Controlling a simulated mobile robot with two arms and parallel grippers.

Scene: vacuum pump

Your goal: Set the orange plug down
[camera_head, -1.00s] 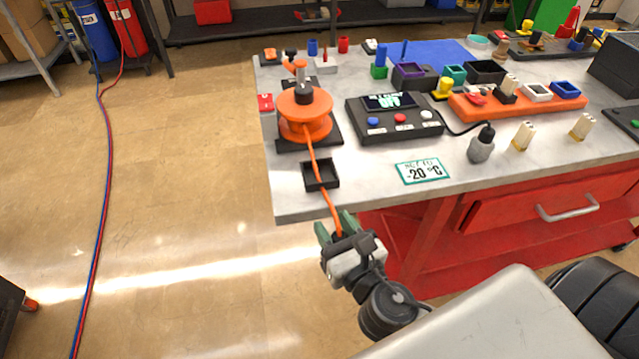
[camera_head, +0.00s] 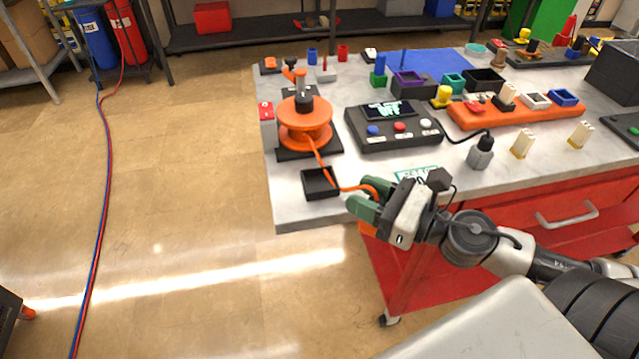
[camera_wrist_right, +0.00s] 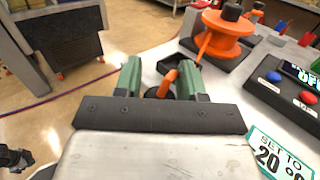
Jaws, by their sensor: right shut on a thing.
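My right gripper (camera_head: 364,206) is at the table's front edge, to the right of the small black open box (camera_head: 307,187). Its green fingers are shut on the orange plug (camera_head: 368,229); only a little orange shows below the fingers. The orange cord (camera_head: 325,172) runs from the orange reel (camera_head: 304,134) past the box and loops into the gripper. In the right wrist view, the cord (camera_wrist_right: 167,80) rises between the fingers of the gripper (camera_wrist_right: 160,78), with the reel (camera_wrist_right: 222,38) beyond.
A dark control box (camera_head: 394,138) with coloured buttons stands behind the gripper. The temperature card (camera_wrist_right: 280,155) lies close by, partly hidden in the head view. A grey bottle-like connector (camera_head: 481,155) and white pieces stand further right. Table (camera_head: 289,213) is bare around the small box.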

